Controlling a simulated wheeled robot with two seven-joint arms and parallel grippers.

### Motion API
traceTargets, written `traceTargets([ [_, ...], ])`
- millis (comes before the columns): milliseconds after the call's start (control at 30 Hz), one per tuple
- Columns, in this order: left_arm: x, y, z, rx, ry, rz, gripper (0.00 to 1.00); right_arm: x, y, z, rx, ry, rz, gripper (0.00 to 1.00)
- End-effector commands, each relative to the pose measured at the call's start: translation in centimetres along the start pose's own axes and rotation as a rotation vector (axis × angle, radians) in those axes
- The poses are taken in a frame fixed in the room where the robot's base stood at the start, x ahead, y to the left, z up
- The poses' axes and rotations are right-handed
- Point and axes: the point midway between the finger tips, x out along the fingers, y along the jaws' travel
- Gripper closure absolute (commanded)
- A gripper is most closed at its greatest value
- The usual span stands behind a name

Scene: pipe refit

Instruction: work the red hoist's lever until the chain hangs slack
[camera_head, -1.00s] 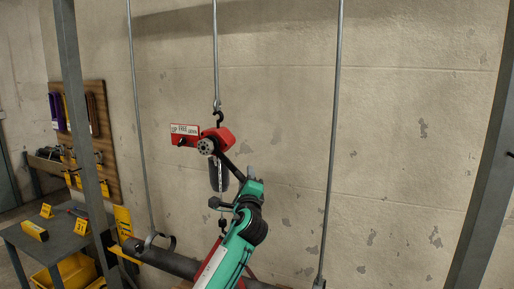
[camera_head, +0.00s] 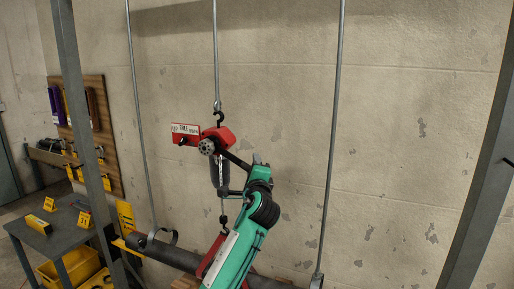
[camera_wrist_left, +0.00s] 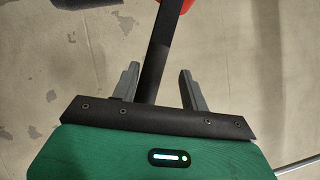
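The red hoist (camera_head: 217,138) hangs from a hook on a vertical rod. Its dark lever (camera_head: 236,160) slopes down to the right. My left gripper (camera_head: 252,167) is at the lever's outer end. In the left wrist view, the lever (camera_wrist_left: 157,45) passes between the two grey fingers of my left gripper (camera_wrist_left: 158,80), with gaps visible on both sides, so the gripper looks open around it. A chain (camera_head: 222,205) runs straight down below the hoist towards a red piece (camera_head: 212,256) by the pipe; my arm partly hides this. My right gripper is out of view.
The dark pipe (camera_head: 180,254) runs below, with a hanger clamp on a rod (camera_head: 140,130) at left. Another rod (camera_head: 334,140) stands to the right of my arm. A grey table (camera_head: 60,238) with yellow markers stands at left. Metal posts (camera_head: 84,130) frame the area.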

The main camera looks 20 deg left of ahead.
Motion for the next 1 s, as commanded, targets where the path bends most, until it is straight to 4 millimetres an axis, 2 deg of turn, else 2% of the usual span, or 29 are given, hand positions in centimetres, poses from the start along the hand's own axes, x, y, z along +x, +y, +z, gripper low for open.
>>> traceTargets([
  [33, 0.1, -1.6, 0.2, -0.02, 0.001, 0.005, 0.56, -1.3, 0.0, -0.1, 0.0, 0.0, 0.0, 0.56],
  [200, 0.1, -3.3, 0.2, -0.072, 0.001, 0.037, 0.56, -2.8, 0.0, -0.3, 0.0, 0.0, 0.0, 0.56],
  [567, 0.0, -3.2, 0.1, -0.082, 0.0, 0.043, 0.56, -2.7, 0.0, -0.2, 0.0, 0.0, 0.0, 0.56],
  [767, 0.3, -5.2, 0.7, -0.132, 0.0, 0.068, 0.56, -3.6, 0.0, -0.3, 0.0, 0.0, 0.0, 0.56],
  [900, 0.5, -6.6, 1.0, -0.18, 0.0, 0.095, 0.56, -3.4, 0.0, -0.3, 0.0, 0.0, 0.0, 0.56],
  [1000, 0.6, -7.0, 1.1, -0.193, 0.001, 0.105, 0.56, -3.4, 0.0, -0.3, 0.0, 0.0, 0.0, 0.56],
])
